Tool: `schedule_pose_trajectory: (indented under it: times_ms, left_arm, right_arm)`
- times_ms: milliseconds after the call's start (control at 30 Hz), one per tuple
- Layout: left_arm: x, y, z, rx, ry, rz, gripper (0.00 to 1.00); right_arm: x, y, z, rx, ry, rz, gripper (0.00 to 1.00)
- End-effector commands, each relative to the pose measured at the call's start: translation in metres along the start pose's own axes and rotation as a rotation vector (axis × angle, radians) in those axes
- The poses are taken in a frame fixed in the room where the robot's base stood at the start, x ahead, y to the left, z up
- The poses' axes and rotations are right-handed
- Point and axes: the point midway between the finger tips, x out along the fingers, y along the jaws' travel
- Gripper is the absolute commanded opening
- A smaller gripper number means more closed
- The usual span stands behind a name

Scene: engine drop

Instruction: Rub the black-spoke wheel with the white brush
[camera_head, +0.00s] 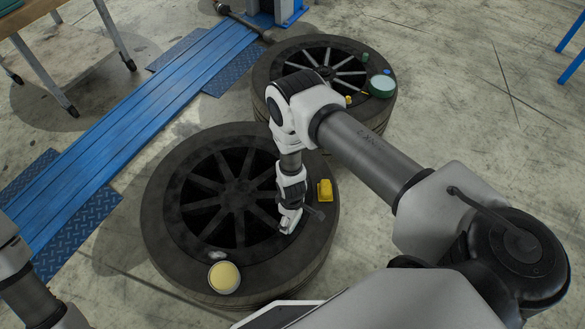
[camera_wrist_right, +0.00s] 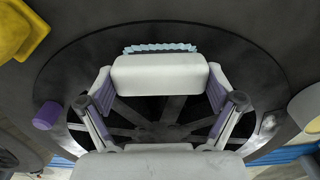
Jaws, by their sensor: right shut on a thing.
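The black-spoke wheel (camera_head: 160,215) lies flat on the floor in the near middle of the head view. Its dark rim and spokes (camera_wrist_right: 165,128) fill the background of the right wrist view. My right gripper (camera_head: 290,217) is low over the right side of this wheel. In the right wrist view the gripper (camera_wrist_right: 160,85) is shut on the white brush (camera_wrist_right: 160,75), a white block with pale bluish bristles along its far edge. The gripper mostly hides the brush in the head view. I cannot tell whether the bristles touch the wheel. My left gripper is out of view.
A yellow object (camera_head: 325,190) and a round tin with a yellow top (camera_head: 224,278) sit on the near tyre. A purple cylinder (camera_wrist_right: 47,115) shows in the wrist view. A second wheel with light spokes (camera_head: 265,75) lies behind. A blue ramp (camera_head: 150,110) runs along the left.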

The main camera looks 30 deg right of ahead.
Motion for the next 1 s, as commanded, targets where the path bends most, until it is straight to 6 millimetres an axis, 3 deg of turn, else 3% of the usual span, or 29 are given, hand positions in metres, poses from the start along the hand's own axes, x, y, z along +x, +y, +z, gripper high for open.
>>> schedule_pose_trajectory:
  times_ms: [600,1000]
  left_arm:
    - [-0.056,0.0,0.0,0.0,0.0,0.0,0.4]
    - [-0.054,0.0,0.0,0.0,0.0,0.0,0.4]
  right_arm:
    - [-0.069,0.0,0.001,-0.001,-0.002,-0.001,0.54]
    - [-0.071,0.001,-0.002,0.005,-0.002,-0.002,0.54]
